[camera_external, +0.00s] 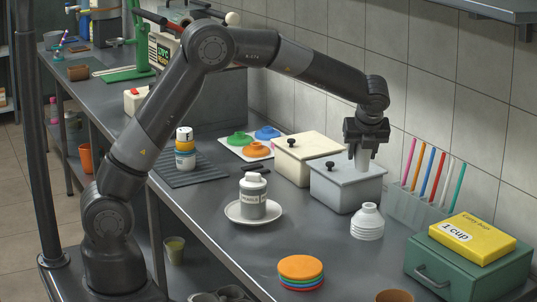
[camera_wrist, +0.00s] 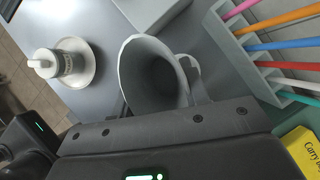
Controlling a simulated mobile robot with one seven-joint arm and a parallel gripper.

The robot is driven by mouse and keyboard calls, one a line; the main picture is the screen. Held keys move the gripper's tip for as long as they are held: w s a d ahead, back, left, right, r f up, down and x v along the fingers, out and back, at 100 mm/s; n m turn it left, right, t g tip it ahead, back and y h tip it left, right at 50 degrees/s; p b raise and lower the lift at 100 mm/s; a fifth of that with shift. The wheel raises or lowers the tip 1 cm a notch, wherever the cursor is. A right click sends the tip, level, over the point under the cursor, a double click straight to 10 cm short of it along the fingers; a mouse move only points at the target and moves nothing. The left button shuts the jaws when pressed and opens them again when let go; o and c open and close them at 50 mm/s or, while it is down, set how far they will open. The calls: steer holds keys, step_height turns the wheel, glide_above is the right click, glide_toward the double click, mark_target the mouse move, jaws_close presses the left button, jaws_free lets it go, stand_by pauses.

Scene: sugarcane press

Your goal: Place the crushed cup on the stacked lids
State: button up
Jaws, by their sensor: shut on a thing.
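My gripper (camera_external: 364,143) is shut on a pale grey cup, the crushed cup (camera_external: 362,158), above the front of the grey-lidded box. In the wrist view the cup (camera_wrist: 150,82) shows its open mouth with an uneven rim; its lower part is hidden by my gripper. The stacked lids (camera_external: 300,270), flat round discs with an orange one on top and other colours below, lie on the counter near the front edge. They are lower and to the left of my gripper in the external view, well apart from it, and not seen in the wrist view.
A white ribbed stack (camera_external: 367,223) stands below my gripper, by the pen rack (camera_external: 418,208). A green case (camera_external: 470,262) bears a yellow box (camera_external: 465,238). A grey jar (camera_external: 253,196) stands on a white plate (camera_external: 232,214). Counter between plate and ribbed stack is clear.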

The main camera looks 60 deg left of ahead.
steer(key=s+d+r+m, duration=0.1)
steer(key=s+d, duration=0.4)
steer(key=d, duration=0.6)
glide_above(372, 207)
step_height(372, 207, down, 7)
steer(key=shift+r, duration=0.15)
steer(key=shift+a+f, duration=0.1)
steer(key=shift+f, duration=1.9)
steer(key=shift+f, duration=0.2)
steer(key=o, duration=0.9)
steer(key=shift+o, duration=0.2)
steer(key=shift+r, duration=0.1)
